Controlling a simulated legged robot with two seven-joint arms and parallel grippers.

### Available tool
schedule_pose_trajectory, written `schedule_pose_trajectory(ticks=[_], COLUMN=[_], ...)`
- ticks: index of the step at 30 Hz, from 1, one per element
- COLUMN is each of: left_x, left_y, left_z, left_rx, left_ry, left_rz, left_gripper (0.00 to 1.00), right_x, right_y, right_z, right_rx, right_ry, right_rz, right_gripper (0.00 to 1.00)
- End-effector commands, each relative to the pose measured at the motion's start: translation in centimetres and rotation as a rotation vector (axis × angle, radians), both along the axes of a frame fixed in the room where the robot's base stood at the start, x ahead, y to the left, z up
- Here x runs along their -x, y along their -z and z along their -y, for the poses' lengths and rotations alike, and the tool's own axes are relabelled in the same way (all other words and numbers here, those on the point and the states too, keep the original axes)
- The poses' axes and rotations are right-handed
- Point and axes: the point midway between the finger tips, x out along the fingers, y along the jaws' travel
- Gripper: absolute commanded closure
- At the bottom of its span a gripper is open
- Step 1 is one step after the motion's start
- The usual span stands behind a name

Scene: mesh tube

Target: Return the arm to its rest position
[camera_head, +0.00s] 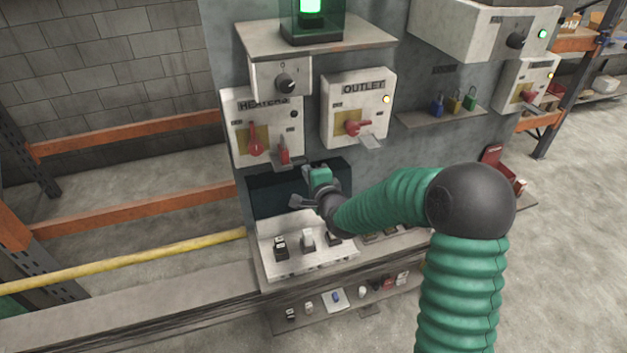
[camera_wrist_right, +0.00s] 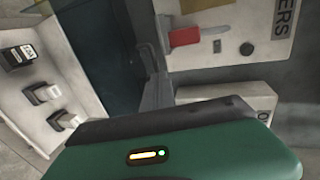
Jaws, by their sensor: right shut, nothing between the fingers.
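My right arm, with green ribbed sleeves and a dark round elbow (camera_head: 470,201), reaches in from the lower right of the head view. Its green and black right gripper (camera_head: 318,177) is in front of the panel's dark recess, below the OUTLET box and above the sloped switch shelf. It is shut with nothing in it. In the right wrist view the green hand casing (camera_wrist_right: 180,150) with a small lit indicator fills the bottom. My left gripper is not in view.
The HEATERS box (camera_head: 262,125) and OUTLET box (camera_head: 357,108) carry red handles close above the hand. The switch shelf (camera_head: 305,262) is just below it. Padlocks (camera_head: 454,104) stand on a ledge at right. A yellow rail (camera_head: 130,263) runs left; open floor lies at right.

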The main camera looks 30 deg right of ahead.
Motion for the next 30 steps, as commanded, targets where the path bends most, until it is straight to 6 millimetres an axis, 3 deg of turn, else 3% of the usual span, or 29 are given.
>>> schedule_pose_trajectory(ticks=[6, 11, 14, 17, 20, 24, 27, 30], left_x=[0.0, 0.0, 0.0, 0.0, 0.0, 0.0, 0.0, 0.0], left_y=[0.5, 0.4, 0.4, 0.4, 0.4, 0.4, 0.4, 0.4], left_z=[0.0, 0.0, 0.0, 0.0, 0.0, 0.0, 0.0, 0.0], left_rx=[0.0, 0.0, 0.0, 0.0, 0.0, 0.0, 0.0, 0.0], left_ry=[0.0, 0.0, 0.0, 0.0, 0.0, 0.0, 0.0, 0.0], left_rz=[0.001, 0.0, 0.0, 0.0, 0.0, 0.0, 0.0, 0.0], left_gripper=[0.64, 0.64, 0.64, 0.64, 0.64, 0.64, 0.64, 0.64], right_x=[3.1, 3.4, 3.6, 5.8, 11.0, 20.6, 25.7, 28.2], right_y=[-1.5, -1.6, -0.6, 2.7, 7.0, 10.8, 11.9, 12.3], right_z=[-0.6, -0.8, -2.0, -5.8, -10.4, -14.5, -15.8, -16.3], right_rx=[0.002, 0.001, 0.053, 0.243, 0.535, 0.874, 0.998, 1.046], right_ry=[0.001, 0.0, -0.041, -0.195, -0.478, -0.949, -1.213, -1.348], right_rz=[0.003, -0.001, -0.06, -0.259, -0.542, -0.84, -0.935, -0.969], right_gripper=[1.0, 1.0, 1.0, 1.0, 1.0, 1.0, 1.0, 1.0])
